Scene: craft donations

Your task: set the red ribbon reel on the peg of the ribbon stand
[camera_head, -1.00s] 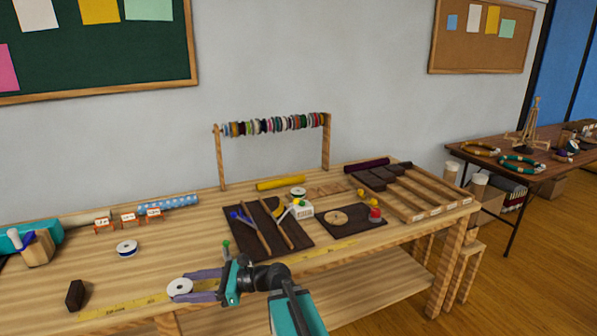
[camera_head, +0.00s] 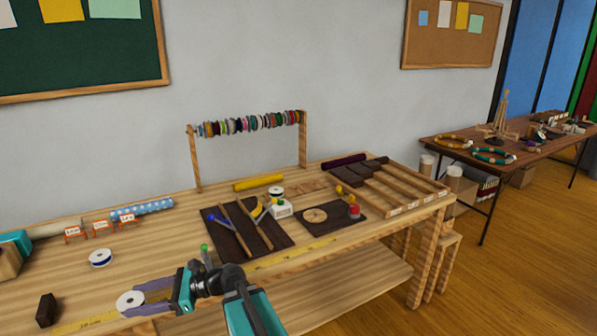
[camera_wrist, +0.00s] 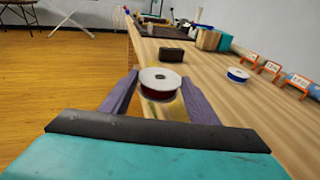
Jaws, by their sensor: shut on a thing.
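The red ribbon reel (camera_wrist: 160,84) has white flanges with dark red ribbon between them. My gripper (camera_wrist: 160,78) is shut on it, with one purple finger at each side, and the reel lies flat between them. In the head view, the reel (camera_head: 130,301) is at the lower left, over or near the table's front edge; its height above the top is hard to tell. A wooden frame (camera_head: 194,160) at the back carries a rod full of coloured reels. A dark board (camera_head: 335,226) bears a round wooden disc; I cannot tell which is the ribbon stand, and no bare peg is clear.
A blue ribbon reel (camera_head: 100,257) and a dark block (camera_head: 46,308) stand near the held reel. Small orange-framed signs (camera_head: 100,227) stand at the back left.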

